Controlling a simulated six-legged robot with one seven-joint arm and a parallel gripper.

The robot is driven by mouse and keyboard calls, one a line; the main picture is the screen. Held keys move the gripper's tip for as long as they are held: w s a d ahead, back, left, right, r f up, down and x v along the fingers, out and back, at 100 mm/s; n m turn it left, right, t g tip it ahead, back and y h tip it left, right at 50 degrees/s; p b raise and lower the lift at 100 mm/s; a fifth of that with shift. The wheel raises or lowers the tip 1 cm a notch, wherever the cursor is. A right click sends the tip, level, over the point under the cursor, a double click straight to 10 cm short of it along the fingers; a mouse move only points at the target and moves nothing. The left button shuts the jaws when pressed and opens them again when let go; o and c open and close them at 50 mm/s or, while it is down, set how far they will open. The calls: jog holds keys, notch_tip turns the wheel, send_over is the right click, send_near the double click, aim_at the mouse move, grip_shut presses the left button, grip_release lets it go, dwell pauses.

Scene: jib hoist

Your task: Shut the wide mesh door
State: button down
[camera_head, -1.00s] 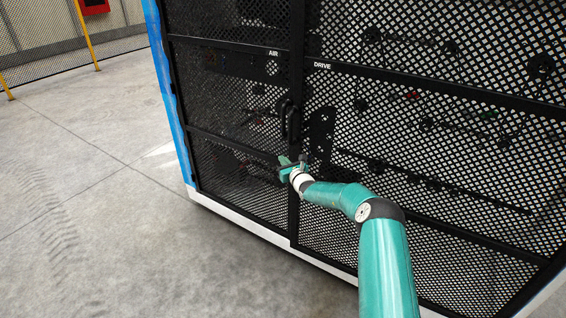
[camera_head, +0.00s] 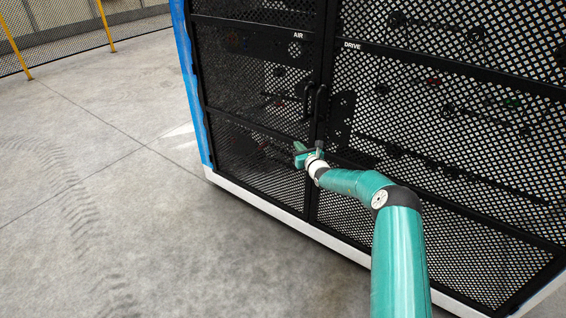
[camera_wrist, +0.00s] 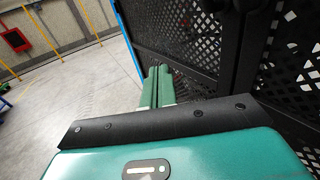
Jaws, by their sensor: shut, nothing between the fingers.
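The wide mesh door (camera_head: 440,150), labelled DRIVE, is the black perforated door on the right of the cabinet. The narrower mesh door (camera_head: 250,103), labelled AIR, is on its left. The two doors look nearly in line at the middle seam; I cannot tell whether a small gap is left. The wide door's handle (camera_head: 321,103) stands beside the narrow door's handle (camera_head: 307,98). My gripper (camera_head: 302,153) is shut and empty, below the handles in front of the seam; contact is unclear. In the wrist view my gripper (camera_wrist: 157,85) has its fingers together, left of the wide door (camera_wrist: 290,60).
The cabinet has a blue side edge (camera_head: 190,85) and a white base strip (camera_head: 280,222). Open concrete floor (camera_head: 90,190) lies to the left. Yellow posts (camera_head: 104,25) and a mesh fence stand behind. A red box (camera_wrist: 16,40) hangs on the far wall.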

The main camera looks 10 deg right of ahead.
jog(key=s+a, duration=0.6)
jog(key=s, duration=0.2)
jog(key=s+a+r+n+g+y, duration=0.4)
jog(key=s+a+r+n+y, duration=0.3)
jog(key=a+r+n, duration=0.5)
jog(key=s+a+r+n+g, duration=0.2)
jog(key=s+r+n+g, duration=0.25)
jog(key=s, duration=0.25)
jog(key=s+a+r+n+g, duration=0.3)
jog(key=s+r+n, duration=0.15)
jog(key=s, duration=0.35)
jog(key=s+d+r+n+g+h, duration=0.1)
jog(key=s+d+n+h, duration=0.25)
jog(key=s, duration=0.55)
jog(key=s+d+r+n+g+h, duration=0.15)
jog(key=s+n, duration=0.25)
jog(key=s, duration=0.4)
jog(key=s+d+n+t+h, duration=0.2)
jog(key=s+d+n+h, duration=0.2)
jog(key=s+d, duration=0.9)
jog(key=s+h, duration=0.2)
jog(key=h, duration=0.1)
jog(key=shift+d+r, duration=0.25)
jog(key=shift+r, duration=0.15)
jog(key=shift+s, duration=0.1)
